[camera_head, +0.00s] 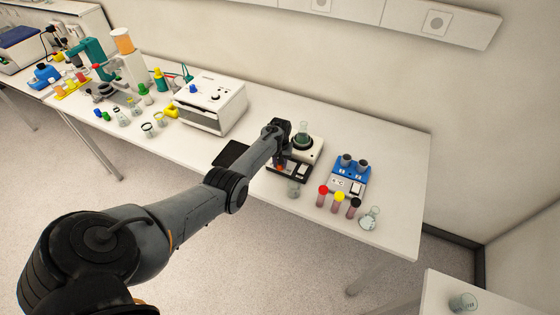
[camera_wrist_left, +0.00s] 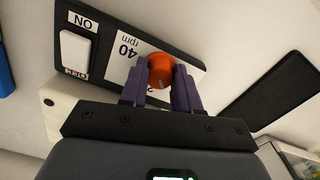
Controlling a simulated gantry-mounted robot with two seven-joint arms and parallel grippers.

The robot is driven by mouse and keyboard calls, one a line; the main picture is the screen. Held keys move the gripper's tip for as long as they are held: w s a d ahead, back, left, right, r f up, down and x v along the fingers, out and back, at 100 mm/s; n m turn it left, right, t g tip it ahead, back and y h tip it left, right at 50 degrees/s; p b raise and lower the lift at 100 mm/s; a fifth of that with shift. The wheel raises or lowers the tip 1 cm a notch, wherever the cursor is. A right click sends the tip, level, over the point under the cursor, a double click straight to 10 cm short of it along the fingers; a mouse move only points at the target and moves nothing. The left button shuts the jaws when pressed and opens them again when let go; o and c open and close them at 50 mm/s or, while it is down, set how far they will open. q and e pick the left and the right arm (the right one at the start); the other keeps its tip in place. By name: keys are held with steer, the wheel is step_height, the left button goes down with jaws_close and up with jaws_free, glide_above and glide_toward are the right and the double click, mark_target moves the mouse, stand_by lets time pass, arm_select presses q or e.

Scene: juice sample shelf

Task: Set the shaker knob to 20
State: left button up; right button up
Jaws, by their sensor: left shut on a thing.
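The shaker (camera_head: 309,150) is a white device with a dark front panel and a flask on its top, on the table right of the middle in the head view. In the left wrist view its panel (camera_wrist_left: 195,73) shows a white switch marked ON, a label with "40" and "rpm", and the orange-red knob (camera_wrist_left: 161,71). My left gripper (camera_wrist_left: 160,84) has its purple fingers on both sides of the knob, shut on it. In the head view my left gripper (camera_head: 281,160) is at the shaker's front panel and partly hides it. My right gripper is not in view.
A blue device (camera_head: 350,173) stands right of the shaker. A beaker (camera_head: 293,188), several capped tubes (camera_head: 338,202) and a flask (camera_head: 369,218) stand near the front edge. A black mat (camera_head: 232,154) lies left. A white box-shaped instrument (camera_head: 211,103) stands behind it.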

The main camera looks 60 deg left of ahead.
arm_select(q)
steer(key=m, duration=0.4)
steer(key=shift+m, duration=2.3)
steer(key=o, duration=1.1)
steer(key=shift+c, duration=0.2)
step_height(320, 180, up, 11)
steer(key=p, duration=0.4)
steer(key=shift+s+f, duration=0.1)
steer(key=shift+f, duration=0.1)
